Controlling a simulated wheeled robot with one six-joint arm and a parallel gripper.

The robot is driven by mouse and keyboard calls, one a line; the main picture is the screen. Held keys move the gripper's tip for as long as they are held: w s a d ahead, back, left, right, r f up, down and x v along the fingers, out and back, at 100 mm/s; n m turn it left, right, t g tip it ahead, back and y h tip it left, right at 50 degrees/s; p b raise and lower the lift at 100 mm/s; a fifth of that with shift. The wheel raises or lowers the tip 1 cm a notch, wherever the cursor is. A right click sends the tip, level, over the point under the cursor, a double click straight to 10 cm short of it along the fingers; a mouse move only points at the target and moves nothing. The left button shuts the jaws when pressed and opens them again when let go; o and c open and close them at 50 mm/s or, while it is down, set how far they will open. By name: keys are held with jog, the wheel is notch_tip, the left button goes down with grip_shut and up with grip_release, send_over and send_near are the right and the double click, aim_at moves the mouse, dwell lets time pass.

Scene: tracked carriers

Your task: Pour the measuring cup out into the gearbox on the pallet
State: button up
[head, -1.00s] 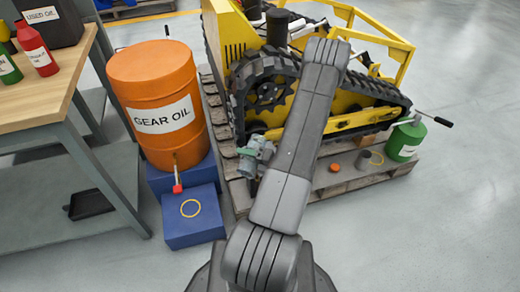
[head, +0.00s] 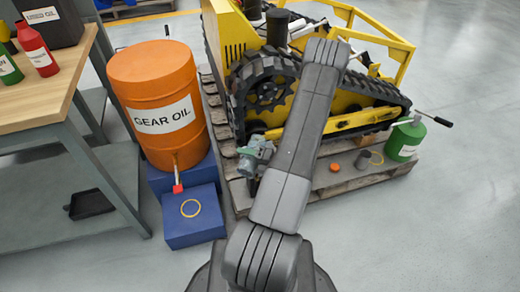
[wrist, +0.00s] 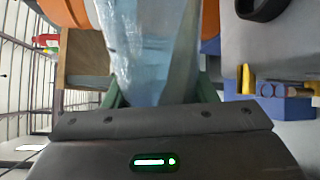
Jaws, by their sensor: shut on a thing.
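The measuring cup (wrist: 150,50) is a clear, bluish vessel filling the upper middle of the wrist view. My gripper (wrist: 160,95) is shut on it, with a green finger on each side. The cup's rim and contents cannot be made out. The wrist picture is turned on its side, with the roof at left. In the head view my arm hides the gripper and cup. The gearbox (head: 256,154), a small grey-green casing, sits at the near left of the wooden pallet (head: 345,186), partly behind my arm. Its opening is not clear.
An orange gear oil drum (head: 155,85) stands left of the pallet, with a blue block (head: 190,235) before it. A workbench (head: 40,105) is at far left. A yellow tracked carrier (head: 350,120) and green can (head: 405,140) are on the pallet. Floor at right is clear.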

jog(key=shift+m, duration=0.3)
dwell(1.4)
jog(key=shift+w+d+r+m+g+p, duration=0.1)
jog(key=shift+w+r+m+g+p, duration=0.2)
jog(key=shift+r+m+p, duration=0.8)
dwell(2.8)
